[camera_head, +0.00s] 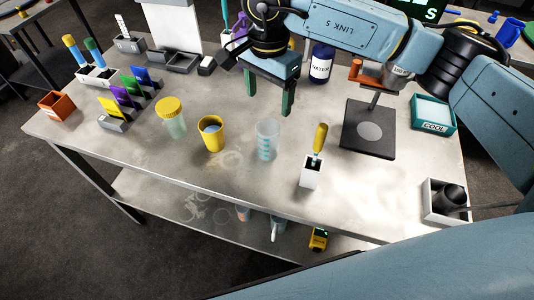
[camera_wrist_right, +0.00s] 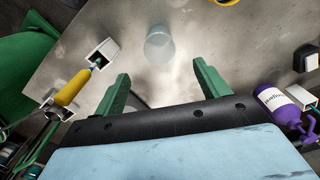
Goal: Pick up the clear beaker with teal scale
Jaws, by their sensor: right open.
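The clear beaker with teal scale (camera_head: 267,140) stands upright on the metal table, right of the yellow cup in the head view. It also shows in the right wrist view (camera_wrist_right: 159,46), seen from above, beyond the fingertips and a little left of the middle between them. My right gripper (camera_head: 268,98) is open and empty, with green fingers pointing down, above and behind the beaker in the head view. The fingers also show in the right wrist view (camera_wrist_right: 163,75). They are apart from the beaker. My left gripper is not in view.
A yellow cup (camera_head: 211,134) and a yellow-lidded jar (camera_head: 171,117) stand left of the beaker. A white holder (camera_head: 312,172) with a yellow-handled tool (camera_head: 320,138) stands to its right.

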